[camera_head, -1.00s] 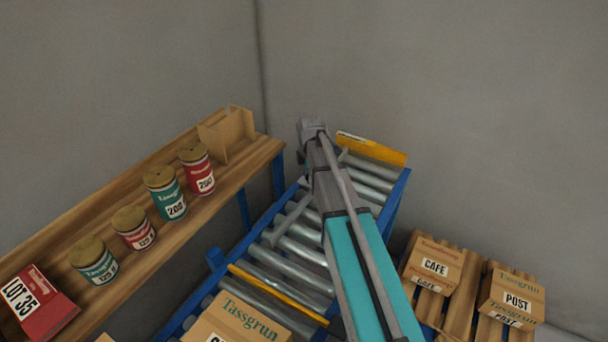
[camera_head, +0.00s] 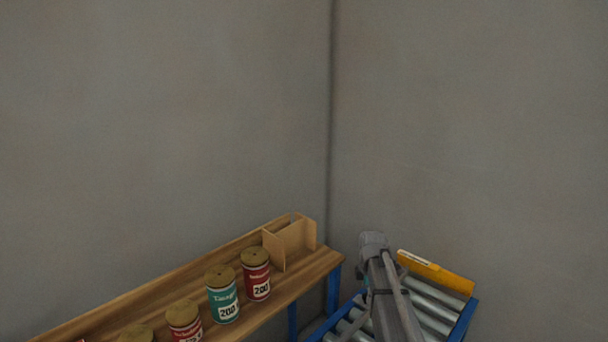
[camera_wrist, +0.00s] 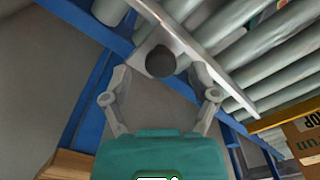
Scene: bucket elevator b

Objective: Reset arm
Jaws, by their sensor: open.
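My arm (camera_head: 392,295) reaches out over the far end of the roller conveyor in the head view, and its grey end is near the yellow end stop. My gripper (camera_wrist: 160,69) shows in the wrist view with its two grey fingers spread apart. Nothing is held between them. A pale bar with a dark round part (camera_wrist: 160,62) lies beyond the fingers; I cannot tell whether it touches them. The fingers are not clear in the head view.
The roller conveyor (camera_head: 432,304) has a blue frame and a yellow end stop (camera_head: 435,272). A wooden shelf (camera_head: 290,291) to its left holds red and teal cans (camera_head: 222,297) and a cardboard holder (camera_head: 290,243). Grey walls stand behind. A cardboard box (camera_wrist: 305,135) shows in the wrist view.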

